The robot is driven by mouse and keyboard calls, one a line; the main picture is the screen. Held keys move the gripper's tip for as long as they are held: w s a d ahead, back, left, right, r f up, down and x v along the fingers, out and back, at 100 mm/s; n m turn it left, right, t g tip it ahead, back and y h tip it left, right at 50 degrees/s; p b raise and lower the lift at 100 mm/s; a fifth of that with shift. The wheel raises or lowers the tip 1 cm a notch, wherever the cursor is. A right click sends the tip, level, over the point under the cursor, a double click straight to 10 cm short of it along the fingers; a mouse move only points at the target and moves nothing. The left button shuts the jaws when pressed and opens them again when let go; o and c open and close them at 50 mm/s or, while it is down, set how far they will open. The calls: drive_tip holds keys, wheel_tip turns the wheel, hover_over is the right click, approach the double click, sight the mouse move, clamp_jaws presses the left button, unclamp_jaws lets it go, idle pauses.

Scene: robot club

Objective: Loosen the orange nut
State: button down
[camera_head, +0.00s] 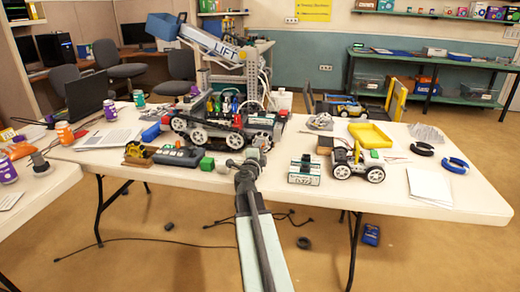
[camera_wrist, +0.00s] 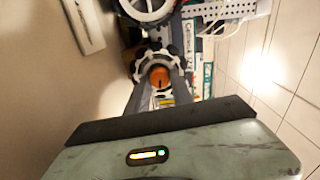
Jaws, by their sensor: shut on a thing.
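The orange nut (camera_wrist: 160,77) shows in the wrist view as a round orange piece with a dark slit, in the middle of a dark round part. My gripper (camera_head: 247,163) reaches over the table's front edge in the head view, at the front of the large wheeled robot (camera_head: 207,127). In the wrist view the two grey fingers of my gripper (camera_wrist: 160,72) lie on either side of the nut and are shut on it. The nut is hidden behind my gripper in the head view. How far the nut has turned cannot be told.
A green cube (camera_head: 207,164) and a grey box (camera_head: 177,156) lie just left of my gripper. A grey-green module (camera_head: 304,170) and a small wheeled car (camera_head: 357,164) stand to its right. White paper (camera_head: 429,187) lies farther right on the white table (camera_head: 480,196).

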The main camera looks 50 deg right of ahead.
drive_tip(key=shift+n, duration=0.6)
drive_tip(key=c, duration=1.1)
unclamp_jaws()
